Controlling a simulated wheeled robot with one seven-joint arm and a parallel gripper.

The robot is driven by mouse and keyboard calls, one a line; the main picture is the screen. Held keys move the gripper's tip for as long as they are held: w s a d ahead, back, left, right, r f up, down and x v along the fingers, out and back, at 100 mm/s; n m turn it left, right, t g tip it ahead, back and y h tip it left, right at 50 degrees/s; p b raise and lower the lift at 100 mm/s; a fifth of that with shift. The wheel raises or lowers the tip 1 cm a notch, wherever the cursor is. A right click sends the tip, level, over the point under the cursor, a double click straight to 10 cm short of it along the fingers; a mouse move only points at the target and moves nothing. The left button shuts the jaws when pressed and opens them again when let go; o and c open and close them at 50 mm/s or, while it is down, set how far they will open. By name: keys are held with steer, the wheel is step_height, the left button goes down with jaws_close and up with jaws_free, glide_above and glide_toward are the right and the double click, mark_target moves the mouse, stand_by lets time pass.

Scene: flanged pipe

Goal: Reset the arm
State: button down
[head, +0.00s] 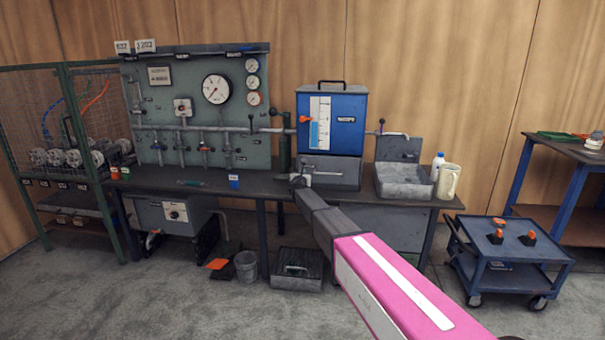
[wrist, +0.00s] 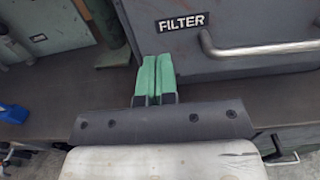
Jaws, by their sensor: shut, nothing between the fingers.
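My gripper (wrist: 153,78) shows in the wrist view with its two green fingertips together, shut and empty. In front of it is the grey filter box (wrist: 235,45) with a "FILTER" label and a metal bar handle. In the head view my arm, with a pink and white cover, reaches from the lower right towards the bench. Its end lies in front of the grey filter box (head: 340,171) below the blue tank (head: 345,132). The fingertips are too small to make out in the head view.
A wire cage (head: 20,120) stands at left. A blue cart (head: 510,252) stands at right. Open carpet lies in front.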

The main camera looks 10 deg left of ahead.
steer(key=s, duration=0.9)
steer(key=s+d+f+m+g, duration=0.5)
steer(key=s+d+m, duration=0.6)
steer(key=s, duration=0.3)
steer(key=s+d+f+m+g, duration=0.6)
steer(key=s+d+m, duration=0.5)
steer(key=s, duration=0.4)
steer(key=s+d+f+m+g, duration=0.6)
steer(key=s+d+m, duration=0.5)
steer(key=s+m, duration=0.2)
steer(key=shift+s+m+g+y, duration=0.3)
steer(key=shift+s+g, duration=0.2)
steer(key=shift+s, duration=0.2)
